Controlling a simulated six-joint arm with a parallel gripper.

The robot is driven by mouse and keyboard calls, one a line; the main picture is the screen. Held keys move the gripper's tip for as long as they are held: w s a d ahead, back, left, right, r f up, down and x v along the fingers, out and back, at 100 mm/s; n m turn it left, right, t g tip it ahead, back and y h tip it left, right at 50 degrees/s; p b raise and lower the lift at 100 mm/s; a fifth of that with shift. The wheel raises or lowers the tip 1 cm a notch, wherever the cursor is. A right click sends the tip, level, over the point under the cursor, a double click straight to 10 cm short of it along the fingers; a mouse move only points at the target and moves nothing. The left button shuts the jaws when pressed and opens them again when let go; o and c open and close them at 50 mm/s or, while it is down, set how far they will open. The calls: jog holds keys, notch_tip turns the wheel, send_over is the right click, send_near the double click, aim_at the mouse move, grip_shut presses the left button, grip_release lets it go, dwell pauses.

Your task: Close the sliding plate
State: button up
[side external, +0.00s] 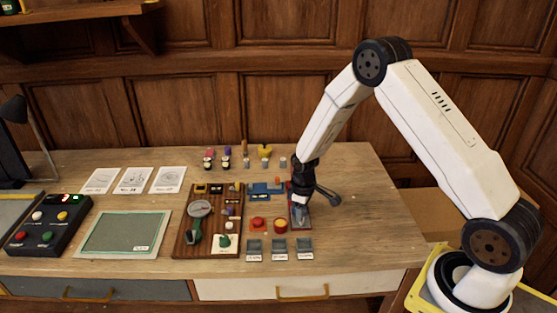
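My gripper (299,206) points down over the right end of a group of small panels on the wooden table. Its fingers are small and dark here, and I cannot tell whether they are open or shut. Just under it is a narrow reddish panel with a grey part (300,217), partly hidden by the gripper. A blue panel (262,189) with an orange knob lies just left of the gripper. I cannot tell for certain which of these carries the sliding plate, or its position.
Red buttons (258,224) and several grey trays (279,245) sit in front. Small pegs (265,162) stand behind. A green mat (125,212) and black button box (70,206) lie further left. The table's right end is clear.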

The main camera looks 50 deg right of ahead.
jog(key=shift+f, duration=1.15)
grip_shut()
dwell(0.7)
